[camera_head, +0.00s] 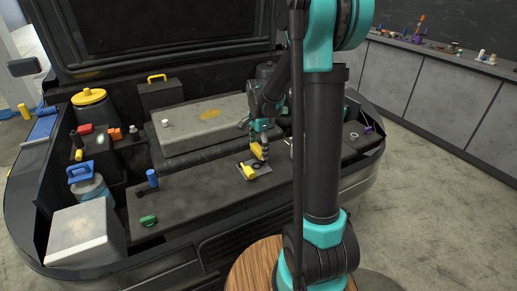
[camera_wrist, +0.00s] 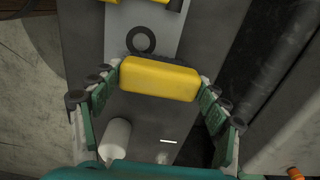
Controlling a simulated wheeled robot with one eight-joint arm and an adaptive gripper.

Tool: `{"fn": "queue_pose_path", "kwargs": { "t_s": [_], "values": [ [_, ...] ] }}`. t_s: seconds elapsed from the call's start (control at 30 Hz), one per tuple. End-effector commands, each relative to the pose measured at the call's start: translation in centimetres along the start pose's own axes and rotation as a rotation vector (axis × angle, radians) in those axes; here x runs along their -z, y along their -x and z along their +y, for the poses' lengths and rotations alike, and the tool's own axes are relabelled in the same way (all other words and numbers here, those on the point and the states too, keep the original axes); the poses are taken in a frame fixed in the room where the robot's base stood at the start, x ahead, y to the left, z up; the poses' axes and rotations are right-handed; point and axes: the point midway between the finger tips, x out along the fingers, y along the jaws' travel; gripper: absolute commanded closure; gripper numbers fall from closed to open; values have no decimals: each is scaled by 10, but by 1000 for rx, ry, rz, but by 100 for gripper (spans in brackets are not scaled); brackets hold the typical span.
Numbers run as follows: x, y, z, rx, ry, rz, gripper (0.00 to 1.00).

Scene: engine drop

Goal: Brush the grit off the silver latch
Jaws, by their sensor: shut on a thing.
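My gripper (camera_head: 262,146) is over the engine bay's front ledge. In the wrist view its fingers (camera_wrist: 156,88) are shut on the two ends of a yellow block (camera_wrist: 160,79) with a dark fringe along its far edge, seemingly a brush. The yellow block also shows in the head view (camera_head: 258,151). Beyond it in the wrist view lie a grey plate (camera_wrist: 168,32) and a dark ring (camera_wrist: 141,40). I cannot clearly pick out the silver latch or any grit. A small bright strip (camera_wrist: 168,141) shows between my fingers in the wrist view, too small to identify.
A white cylinder (camera_wrist: 115,138) stands near my left finger in the wrist view. In the head view, a second yellow piece (camera_head: 247,172) lies on the plate. A blue-capped cylinder (camera_head: 152,178) and a green piece (camera_head: 149,220) are on the ledge's left part, with bare room between.

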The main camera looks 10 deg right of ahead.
Motion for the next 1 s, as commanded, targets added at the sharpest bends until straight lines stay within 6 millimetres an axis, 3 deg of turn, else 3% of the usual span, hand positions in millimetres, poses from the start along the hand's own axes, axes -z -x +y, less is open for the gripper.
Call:
{"fn": "queue_pose_path", "kwargs": {
  "t_s": [0.67, 1.0],
  "values": [
    [0, -10, 0, 0, 0, 0, 55],
    [0, -8, 15, 0, -1, 0, 55]
  ]
}}
